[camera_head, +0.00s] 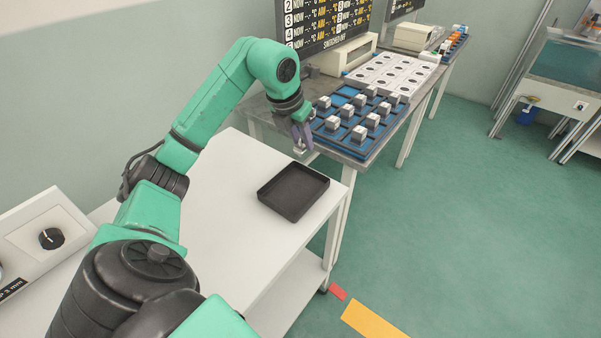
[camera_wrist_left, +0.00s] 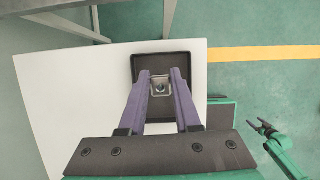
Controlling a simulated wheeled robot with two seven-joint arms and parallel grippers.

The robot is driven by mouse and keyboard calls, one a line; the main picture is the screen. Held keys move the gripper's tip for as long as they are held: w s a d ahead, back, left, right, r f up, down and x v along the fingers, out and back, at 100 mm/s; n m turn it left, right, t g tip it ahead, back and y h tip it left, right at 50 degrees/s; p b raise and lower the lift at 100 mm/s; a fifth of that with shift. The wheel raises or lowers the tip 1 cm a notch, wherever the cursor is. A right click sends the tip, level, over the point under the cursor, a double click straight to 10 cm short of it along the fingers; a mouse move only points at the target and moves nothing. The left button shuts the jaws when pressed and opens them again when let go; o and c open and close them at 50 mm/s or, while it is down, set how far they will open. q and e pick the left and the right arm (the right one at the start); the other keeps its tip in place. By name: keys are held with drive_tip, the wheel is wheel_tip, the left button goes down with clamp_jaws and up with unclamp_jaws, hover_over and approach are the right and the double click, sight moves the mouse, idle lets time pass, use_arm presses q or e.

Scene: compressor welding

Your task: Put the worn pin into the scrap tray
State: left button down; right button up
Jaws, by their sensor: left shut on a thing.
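My left gripper (camera_head: 302,138) is shut on a small grey metal piece, which I take to be the worn pin (camera_wrist_left: 160,86). In the left wrist view it shows as a square with a dark round centre between the purple fingers. The scrap tray (camera_head: 291,204) is a shallow black tray, empty in the head view, near the white table's right edge. In the head view the gripper is above and beyond the tray's far side. In the left wrist view the pin appears in front of the tray (camera_wrist_left: 142,70). My right gripper (camera_wrist_left: 256,126) is open and empty at the right.
The white table (camera_head: 222,190) is otherwise mostly clear around the tray. Beyond it, a grey bench holds a blue rack (camera_head: 340,146) with several metal cubes and a white block (camera_head: 392,72) with round holes. A white control box (camera_head: 45,240) with a black knob stands at the left.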

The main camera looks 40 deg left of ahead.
use_arm(q)
wheel_tip(320, 180, down, 11)
drive_tip(key=shift+r, duration=0.2)
drive_tip(key=shift+f, duration=0.1)
drive_tip(key=c, duration=0.6)
unclamp_jaws()
drive_tip(key=shift+r, duration=0.25)
drive_tip(key=v, duration=1.1)
drive_tip(key=shift+s+r, duration=0.2)
drive_tip(key=shift+r, duration=0.15)
